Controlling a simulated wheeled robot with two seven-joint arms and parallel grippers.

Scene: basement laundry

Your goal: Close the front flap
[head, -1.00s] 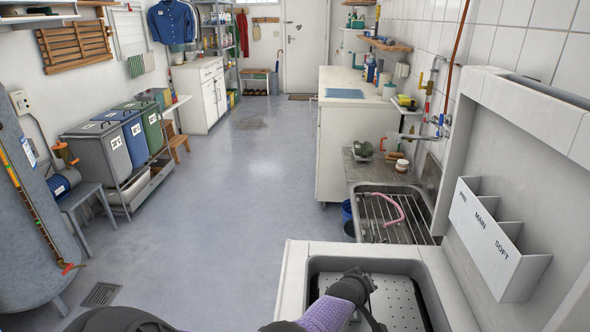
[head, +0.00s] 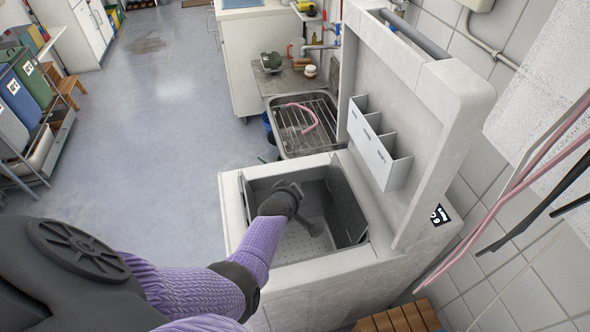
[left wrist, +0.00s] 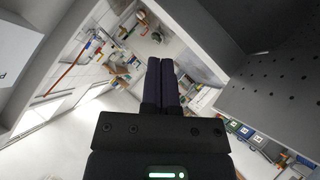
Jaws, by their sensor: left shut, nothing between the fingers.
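A white top-loading washer (head: 232,210) stands in front of me with its lid (head: 425,130) raised against the wall side. In its square opening a dark grey panel (head: 346,207) stands steeply at the right, and a perforated metal surface (head: 298,243) lies lower down. A perforated panel (left wrist: 280,85) is close to the right of the fingers in the left wrist view. I cannot tell for sure which panel is the front flap. My left gripper (head: 312,229) reaches into the opening, shut and empty; its fingers also show in the left wrist view (left wrist: 162,65). Contact is unclear. My right gripper is out of view.
A detergent dispenser (head: 376,143) is fixed inside the raised lid. A sink with a rack and a pink hose (head: 303,118) lies beyond the washer. Pink and black cables (head: 510,190) hang at the right. A wooden slatted piece (head: 398,318) is low at right.

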